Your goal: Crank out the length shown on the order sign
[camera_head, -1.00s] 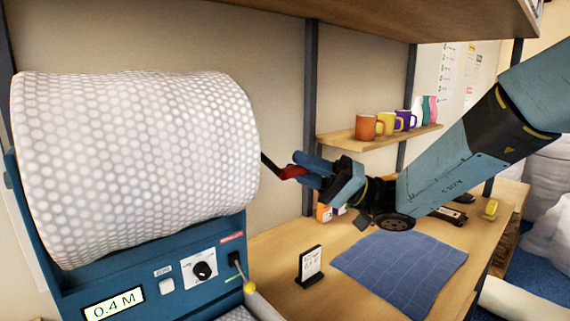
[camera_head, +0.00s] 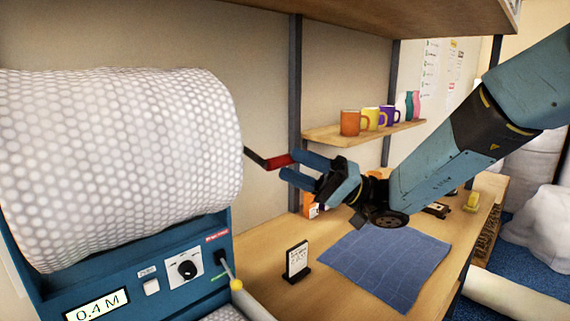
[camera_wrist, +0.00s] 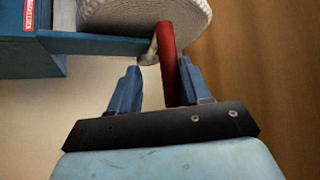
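The bubble-wrap roll (camera_head: 120,165) sits on a blue dispenser (camera_head: 195,235) at left. Its display (camera_head: 97,304) reads 0.4 M. A dark crank arm with a red handle (camera_head: 278,162) sticks out at the roll's right end. My gripper (camera_head: 289,168) is open at the handle, its blue fingers spread apart. In the wrist view the red handle (camera_wrist: 167,50) runs between the fingers, near the right one, with a gap to the left one. The order sign (camera_head: 297,258), a small white card in a black stand, is on the bench; its text is too small to read.
A blue cloth (camera_head: 385,265) lies on the wooden bench (camera_head: 262,245). A yellow-tipped lever (camera_head: 236,284) and a black knob (camera_head: 187,269) are on the dispenser front. Mugs and vases stand on a small wall shelf (camera_head: 365,133). An overhead shelf (camera_head: 400,15) spans the top.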

